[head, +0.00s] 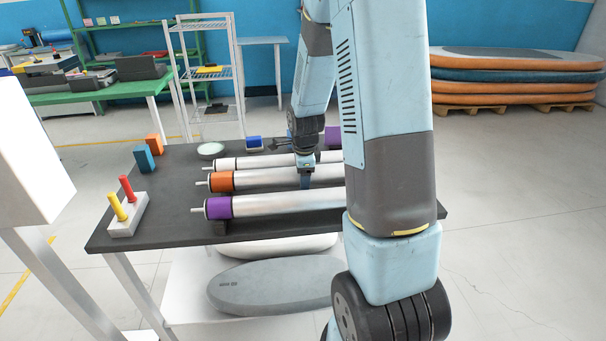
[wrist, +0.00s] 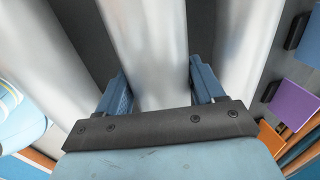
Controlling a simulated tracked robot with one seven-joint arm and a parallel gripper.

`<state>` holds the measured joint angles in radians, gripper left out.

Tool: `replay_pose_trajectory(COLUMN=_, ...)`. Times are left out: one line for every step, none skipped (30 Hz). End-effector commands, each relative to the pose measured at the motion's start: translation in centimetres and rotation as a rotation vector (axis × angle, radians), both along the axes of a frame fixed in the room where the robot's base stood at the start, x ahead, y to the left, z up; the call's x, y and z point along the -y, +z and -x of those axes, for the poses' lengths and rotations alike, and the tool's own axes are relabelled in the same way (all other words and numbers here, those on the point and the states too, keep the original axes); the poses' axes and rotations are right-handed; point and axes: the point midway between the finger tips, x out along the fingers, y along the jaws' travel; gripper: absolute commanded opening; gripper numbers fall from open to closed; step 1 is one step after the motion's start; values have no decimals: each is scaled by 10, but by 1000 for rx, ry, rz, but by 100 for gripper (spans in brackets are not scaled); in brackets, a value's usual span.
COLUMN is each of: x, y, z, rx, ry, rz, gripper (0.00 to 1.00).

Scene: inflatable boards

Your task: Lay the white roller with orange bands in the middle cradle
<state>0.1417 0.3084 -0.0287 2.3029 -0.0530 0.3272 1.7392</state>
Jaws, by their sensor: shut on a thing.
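The white roller with orange bands (head: 265,180) lies level over the dark table, between two other rollers; its left orange band shows in the head view. My gripper (head: 306,183) is shut on this roller from above, near its middle. In the wrist view my two blue fingers (wrist: 160,82) stand on either side of the pale roller (wrist: 150,40). The middle cradle is hidden under the rollers, so I cannot tell if the roller touches it. My arm covers the right end of the roller.
A purple-banded roller (head: 270,203) lies in front and another pale roller (head: 245,162) behind, both close alongside. A grey block with yellow and red pegs (head: 128,215), a blue block (head: 145,158) and an orange block (head: 155,144) stand on the table's left side.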

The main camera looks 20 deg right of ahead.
Motion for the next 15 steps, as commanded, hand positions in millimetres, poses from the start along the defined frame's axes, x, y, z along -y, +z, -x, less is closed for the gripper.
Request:
replay_pose_trajectory(x=0, y=-1, z=0, rx=1, ry=0, rz=0, gripper=3)
replay_pose_trajectory(x=0, y=-1, z=0, rx=1, ry=0, rz=0, gripper=3)
replay_pose_trajectory(x=0, y=-2, z=0, rx=1, ry=0, rz=0, gripper=3)
replay_pose_trajectory(x=0, y=-2, z=0, rx=1, ry=0, rz=0, gripper=3)
replay_pose_trajectory(x=0, y=-3, z=0, rx=1, ry=0, rz=0, gripper=3)
replay_pose_trajectory(x=0, y=-4, z=-1, rx=2, ry=0, rz=1, gripper=3)
replay_pose_trajectory(x=0, y=-4, z=-1, rx=2, ry=0, rz=1, gripper=3)
replay_pose_trajectory(x=0, y=-5, z=-1, rx=2, ry=0, rz=1, gripper=3)
replay_pose_trajectory(x=0, y=-5, z=-1, rx=2, ry=0, rz=1, gripper=3)
replay_pose_trajectory(x=0, y=-6, z=-1, rx=2, ry=0, rz=1, gripper=3)
replay_pose_trajectory(x=0, y=-6, z=-1, rx=2, ry=0, rz=1, gripper=3)
replay_pose_trajectory(x=0, y=-7, z=-1, rx=2, ry=0, rz=1, gripper=3)
replay_pose_trajectory(x=0, y=-8, z=0, rx=2, ry=0, rz=1, gripper=3)
replay_pose_trajectory(x=0, y=-8, z=0, rx=2, ry=0, rz=1, gripper=3)
replay_pose_trajectory(x=0, y=-9, z=-1, rx=2, ry=0, rz=1, gripper=3)
